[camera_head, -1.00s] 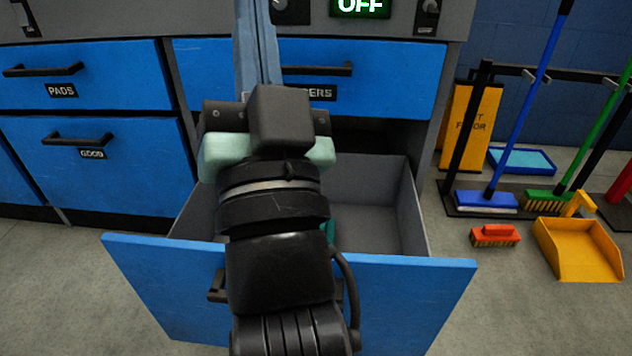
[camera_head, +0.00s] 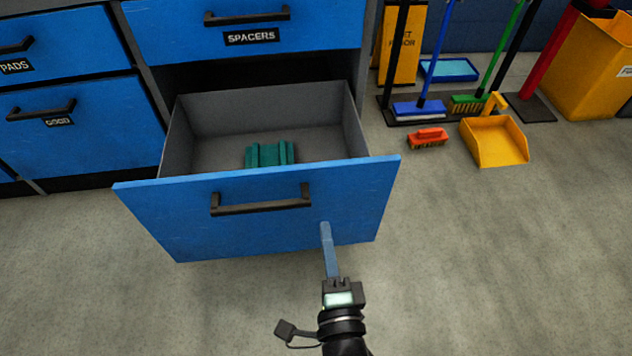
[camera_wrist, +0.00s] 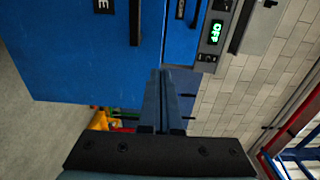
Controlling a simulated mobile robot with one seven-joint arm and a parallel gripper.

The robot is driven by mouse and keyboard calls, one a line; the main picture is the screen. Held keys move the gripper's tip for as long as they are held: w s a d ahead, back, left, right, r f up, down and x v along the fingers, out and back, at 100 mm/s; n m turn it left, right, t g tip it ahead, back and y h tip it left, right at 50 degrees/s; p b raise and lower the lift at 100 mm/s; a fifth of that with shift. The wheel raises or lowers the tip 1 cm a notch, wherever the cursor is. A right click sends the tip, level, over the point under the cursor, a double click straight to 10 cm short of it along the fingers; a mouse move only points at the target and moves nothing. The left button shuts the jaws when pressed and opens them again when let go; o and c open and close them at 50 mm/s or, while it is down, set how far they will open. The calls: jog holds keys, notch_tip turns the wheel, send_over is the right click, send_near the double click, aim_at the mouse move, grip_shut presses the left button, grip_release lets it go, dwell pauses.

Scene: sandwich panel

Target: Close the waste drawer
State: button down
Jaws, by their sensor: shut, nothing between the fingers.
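The waste drawer is the lower blue drawer (camera_head: 345,198) with a grey inside and a black handle (camera_head: 262,201). It stands pulled well out, under the SPACERS drawer (camera_head: 250,20). Its blue front also shows in the wrist view (camera_wrist: 80,60), turned sideways, with a label ending in E. My gripper (camera_head: 325,228) is shut and empty, its blue-grey fingers together. The tips are at the lower right part of the drawer front, right of and below the handle. I cannot tell whether they touch it. The fingers also show in the wrist view (camera_wrist: 160,76).
A teal ribbed piece (camera_head: 270,154) lies in the drawer. The PADS drawer (camera_head: 75,50) and GOOD drawer (camera_head: 80,135) at left are shut. The floor (camera_head: 480,260) before the drawer is clear.

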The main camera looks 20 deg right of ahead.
jog(key=b, duration=0.4)
send_near(315, 170)
jog(key=x, duration=0.5)
jog(key=shift+w+f, duration=0.1)
jog(key=shift+b+x, duration=0.55)
jog(key=shift+x, duration=0.3)
